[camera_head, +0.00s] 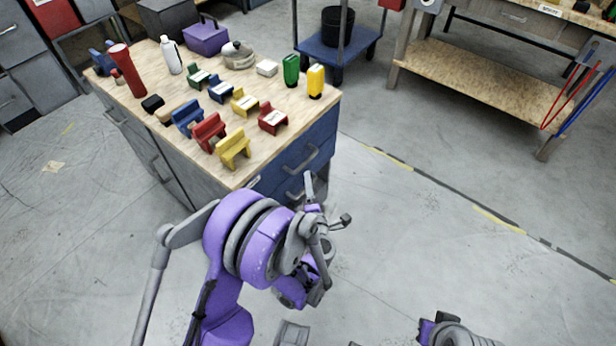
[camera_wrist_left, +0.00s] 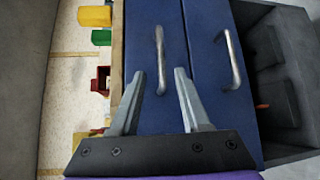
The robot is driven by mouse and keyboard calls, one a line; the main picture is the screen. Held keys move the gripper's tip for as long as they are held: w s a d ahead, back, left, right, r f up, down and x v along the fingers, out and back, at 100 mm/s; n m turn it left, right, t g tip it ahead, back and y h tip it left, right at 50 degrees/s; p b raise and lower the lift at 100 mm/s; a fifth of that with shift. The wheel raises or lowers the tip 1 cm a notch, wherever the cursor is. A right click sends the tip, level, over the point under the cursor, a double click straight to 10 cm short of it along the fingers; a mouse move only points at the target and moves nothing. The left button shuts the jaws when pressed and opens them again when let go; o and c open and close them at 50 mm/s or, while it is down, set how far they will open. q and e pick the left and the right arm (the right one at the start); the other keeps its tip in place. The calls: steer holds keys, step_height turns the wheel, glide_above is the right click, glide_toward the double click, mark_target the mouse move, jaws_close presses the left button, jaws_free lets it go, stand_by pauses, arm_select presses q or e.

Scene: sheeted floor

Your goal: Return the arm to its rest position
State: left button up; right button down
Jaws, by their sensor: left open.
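My left arm (camera_head: 240,250), purple and grey, comes up from the bottom of the head view. Its left gripper (camera_head: 327,204) is in front of the blue drawers of the workbench, past the near right end of the top. In the left wrist view the two grey fingers of the left gripper (camera_wrist_left: 160,76) stand apart with nothing between them. Behind them are the blue drawer fronts (camera_wrist_left: 196,20) with metal handles. A purple and grey part of my body (camera_head: 450,332) shows at the bottom right of the head view; no right gripper can be made out.
Open floor (camera_head: 430,230) lies to the right. A wooden-shelved table (camera_head: 480,85) stands at the back right.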

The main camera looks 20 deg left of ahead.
stand_by(0.5)
arm_select(q)
steer(key=s+d+r+m+h, duration=0.3)
steer(key=d+r+m+h, duration=0.5)
steer(key=r+m, duration=0.5)
steer(key=s+a+f+m+g, duration=0.2)
steer(key=s+a+m+g, duration=0.15)
steer(key=s, duration=0.45)
steer(key=s+a+f+m+g, duration=0.2)
steer(key=s+f+m+g, duration=0.15)
steer(key=s, duration=0.55)
steer(key=s+a+f+m+g, duration=0.2)
steer(key=s+a+m+g, duration=0.15)
steer(key=s, duration=0.45)
step_height(320, 180, up, 24)
steer(key=t+y+p, duration=0.1)
steer(key=p, duration=1.9)
steer(key=shift+w+d+f+m, duration=0.2)
steer(key=shift+w+f+m, duration=0.05)
steer(key=shift+m, duration=0.2)
arm_select(e)
step_height(320, 180, up, 23)
steer(key=w+t, duration=0.1)
steer(key=shift+w, duration=0.3)
arm_select(q)
steer(key=shift+s, duration=0.1)
arm_select(e)
steer(key=shift+s, duration=0.1)
